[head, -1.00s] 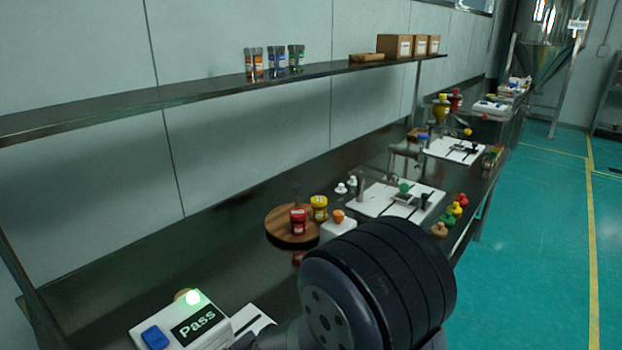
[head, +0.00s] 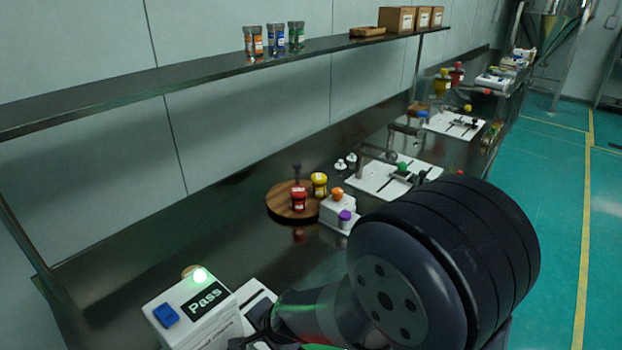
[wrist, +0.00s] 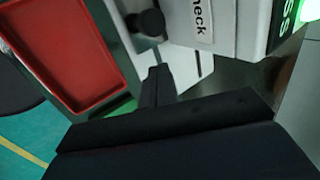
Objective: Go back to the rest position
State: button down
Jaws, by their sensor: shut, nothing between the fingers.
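My gripper (wrist: 158,84) shows in the wrist view with its dark fingers together and nothing between them. It is beside a white check box, whose label (wrist: 201,17) reads in part "heck". In the head view this box has a green lit lamp (head: 200,275), a blue button (head: 166,315) and a display (head: 205,299) reading "Pass". My dark arm joint covers the lower right of the head view, and the gripper itself is not clear there.
A red tray (wrist: 121,95) is at the left in the wrist view. A long shelf (head: 190,85) runs above the bench. Green floor lies to the right.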

aim_at(253, 348)
jog(key=shift+r, duration=0.1)
dwell(0.3)
jog(key=b+x, duration=0.5)
jog(key=x, duration=0.3)
jog(key=shift+f, duration=0.45)
jog(key=shift+s+a, duration=0.15)
jog(key=shift+a, duration=0.1)
